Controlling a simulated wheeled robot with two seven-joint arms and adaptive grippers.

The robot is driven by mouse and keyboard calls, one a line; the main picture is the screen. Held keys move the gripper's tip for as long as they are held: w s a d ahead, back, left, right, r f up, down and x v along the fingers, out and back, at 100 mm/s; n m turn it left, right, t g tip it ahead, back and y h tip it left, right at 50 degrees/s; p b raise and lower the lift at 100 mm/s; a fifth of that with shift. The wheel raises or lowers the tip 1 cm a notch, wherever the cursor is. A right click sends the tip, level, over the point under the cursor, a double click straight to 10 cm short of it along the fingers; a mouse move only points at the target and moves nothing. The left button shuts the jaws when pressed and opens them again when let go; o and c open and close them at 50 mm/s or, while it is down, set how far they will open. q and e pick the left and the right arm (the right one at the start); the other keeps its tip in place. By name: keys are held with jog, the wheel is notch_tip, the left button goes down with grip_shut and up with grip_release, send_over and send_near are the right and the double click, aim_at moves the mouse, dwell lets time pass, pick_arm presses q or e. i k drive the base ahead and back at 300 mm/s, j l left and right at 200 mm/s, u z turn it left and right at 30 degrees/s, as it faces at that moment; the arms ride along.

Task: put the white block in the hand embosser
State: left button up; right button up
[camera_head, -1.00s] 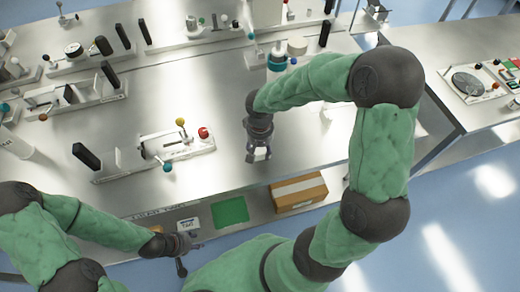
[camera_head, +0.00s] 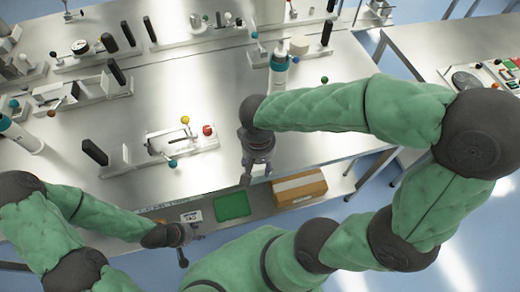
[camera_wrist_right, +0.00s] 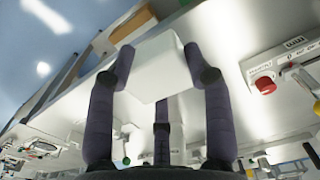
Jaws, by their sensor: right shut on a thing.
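My right gripper (camera_head: 255,177) is near the front edge of the metal table. In the right wrist view its fingers are shut on the white block (camera_wrist_right: 157,66), which shows as a plain pale box between them. The block is mostly hidden in the head view. Left of this gripper, apart from it, a device with yellow, red and teal knobs (camera_head: 172,146) stands on the table. I cannot tell for sure which device is the hand embosser. My left gripper (camera_head: 187,248) is low in front of the table, and its fingers are too small to read.
Several other devices stand along the back and left. A teal-and-white bottle (camera_head: 279,70) stands behind my right arm. The middle of the table (camera_head: 190,85) is clear.

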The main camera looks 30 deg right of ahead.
aim_at(140, 154)
jog(key=k, duration=1)
